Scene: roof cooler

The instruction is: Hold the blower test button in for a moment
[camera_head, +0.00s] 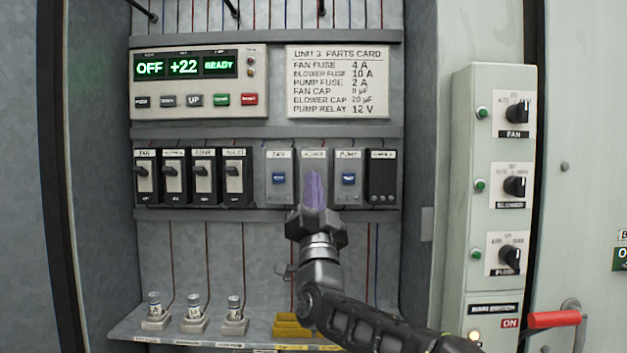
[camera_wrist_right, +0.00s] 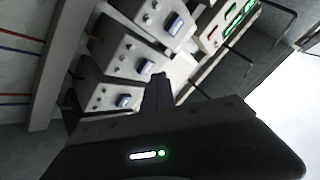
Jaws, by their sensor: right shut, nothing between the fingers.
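In the head view, the blower relay (camera_head: 313,157) is the second of the grey modules right of the breakers, between the fan relay (camera_head: 278,197) and the pump relay (camera_head: 348,197). My right gripper (camera_head: 315,180) is shut and empty, its purple-grey fingers pointing up in front of the blower relay and hiding its button there. In the right wrist view, the gripper's fingertip (camera_wrist_right: 160,78) lies close beside the blue button (camera_wrist_right: 145,65) of the middle module. I cannot tell whether it touches. My left gripper is not in view.
A display panel (camera_head: 198,82) reads OFF, +22, READY. Several black breakers (camera_head: 174,180) stand left of the relays. A selector column (camera_head: 462,200) and a red main switch handle (camera_head: 553,319) are at right.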

